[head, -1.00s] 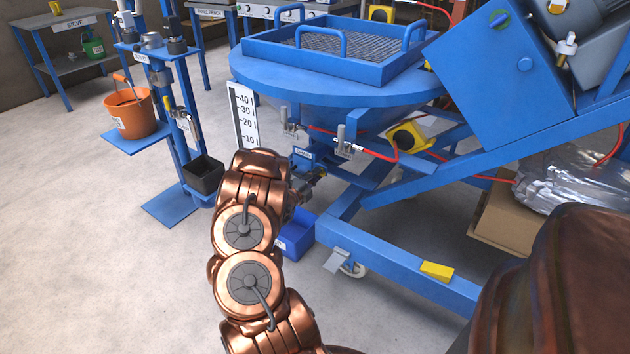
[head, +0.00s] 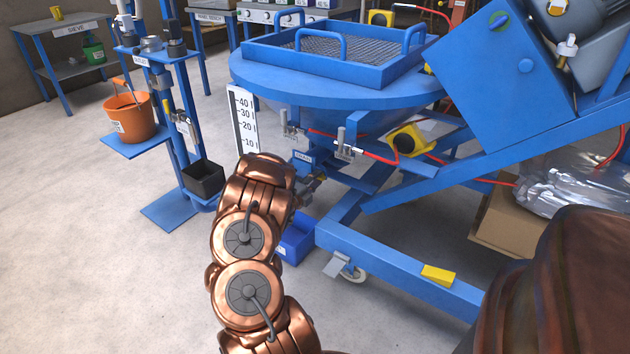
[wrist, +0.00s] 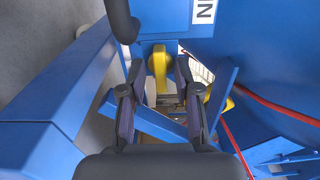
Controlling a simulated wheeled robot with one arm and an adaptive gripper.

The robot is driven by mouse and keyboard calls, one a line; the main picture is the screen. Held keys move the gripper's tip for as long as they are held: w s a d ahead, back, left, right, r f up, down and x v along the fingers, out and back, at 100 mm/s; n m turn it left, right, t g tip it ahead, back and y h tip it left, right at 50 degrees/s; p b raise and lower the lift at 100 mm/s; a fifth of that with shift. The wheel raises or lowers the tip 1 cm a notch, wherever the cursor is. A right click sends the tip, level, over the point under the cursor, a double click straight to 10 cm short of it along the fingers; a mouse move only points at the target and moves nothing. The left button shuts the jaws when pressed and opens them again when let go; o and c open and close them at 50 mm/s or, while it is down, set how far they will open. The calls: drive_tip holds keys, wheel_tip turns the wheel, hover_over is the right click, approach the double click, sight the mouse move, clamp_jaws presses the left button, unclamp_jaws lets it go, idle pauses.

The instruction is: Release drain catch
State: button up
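The drain catch, a yellow lever (wrist: 160,68), shows in the wrist view on a blue block below the mixing vessel. The end of a white label (wrist: 204,12) is beside it; in the head view the drain label (head: 303,157) sits just above my gripper. My gripper (wrist: 159,75) is open, with its dark fingers on either side of the yellow lever and visible gaps to it. Whether the lever is fully between the pads in depth I cannot tell. In the head view my gripper (head: 314,183) is small and partly hidden by my wrist, and the lever is not clear there.
A blue bin (head: 296,240) stands on the floor below the drain. The blue vessel (head: 335,85) with its sieve frame is above. A red hose (head: 380,156) and the blue machine frame (head: 400,263) lie to the right. Open floor is at the left.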

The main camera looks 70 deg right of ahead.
drive_tip(key=shift+a, duration=0.1)
drive_tip(key=v, duration=1.2)
idle(0.5)
